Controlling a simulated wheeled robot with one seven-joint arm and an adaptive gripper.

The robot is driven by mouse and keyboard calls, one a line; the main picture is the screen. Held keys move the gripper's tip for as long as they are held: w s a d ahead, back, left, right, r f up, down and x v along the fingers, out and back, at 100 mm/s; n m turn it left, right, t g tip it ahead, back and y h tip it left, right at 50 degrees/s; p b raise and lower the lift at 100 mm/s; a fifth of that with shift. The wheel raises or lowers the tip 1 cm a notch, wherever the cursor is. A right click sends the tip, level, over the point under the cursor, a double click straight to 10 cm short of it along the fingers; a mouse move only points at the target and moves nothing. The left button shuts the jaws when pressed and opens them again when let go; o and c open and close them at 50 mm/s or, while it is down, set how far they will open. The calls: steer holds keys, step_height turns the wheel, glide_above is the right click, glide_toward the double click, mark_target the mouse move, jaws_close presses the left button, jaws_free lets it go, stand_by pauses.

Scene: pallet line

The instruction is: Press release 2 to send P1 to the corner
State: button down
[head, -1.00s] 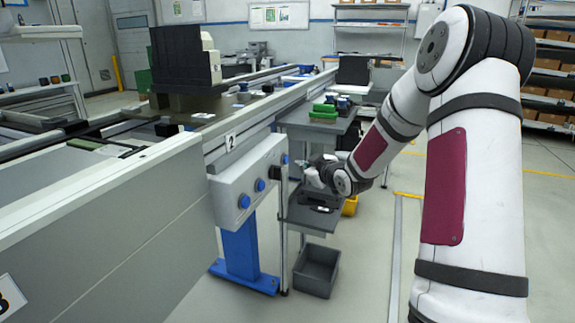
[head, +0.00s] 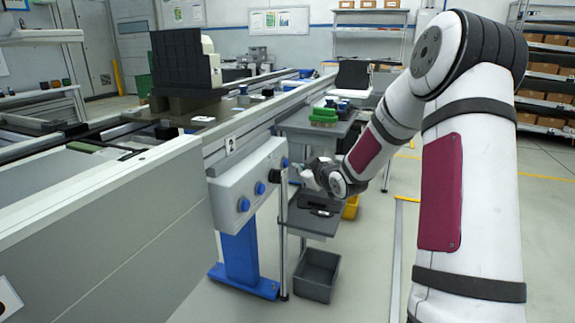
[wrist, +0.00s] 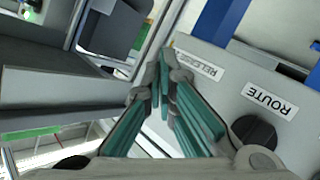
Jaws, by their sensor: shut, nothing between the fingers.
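The light grey control box (head: 226,192) is on the side of the conveyor, above a blue post, with several blue round buttons (head: 260,188) on its face. A label "2" (head: 230,145) is above it. My gripper (head: 294,168) is close to the box's far end, near the farthest blue button (head: 285,162); I cannot tell whether they touch. In the wrist view my gripper (wrist: 160,62) is shut and empty, its fingers partly covering a RELEASE label (wrist: 198,68); the button is hidden there. A dark fixture (head: 182,58) stands on the conveyor; no P1 mark is readable.
A ROUTE label (wrist: 269,101) and a black knob (wrist: 254,131) are beside my fingers in the wrist view. A grey bin (head: 316,275) is on the floor, and a shelf (head: 312,220) is below my gripper.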

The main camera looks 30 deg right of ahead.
stand_by(0.7)
steer(key=shift+w+a, duration=0.25)
steer(key=shift+w, duration=0.05)
steer(key=shift+w+a+b, duration=0.35)
steer(key=shift+w+b, duration=0.05)
steer(key=shift+b, duration=0.15)
stand_by(1.0)
steer(key=shift+s+d, duration=0.55)
steer(key=shift+s, duration=0.15)
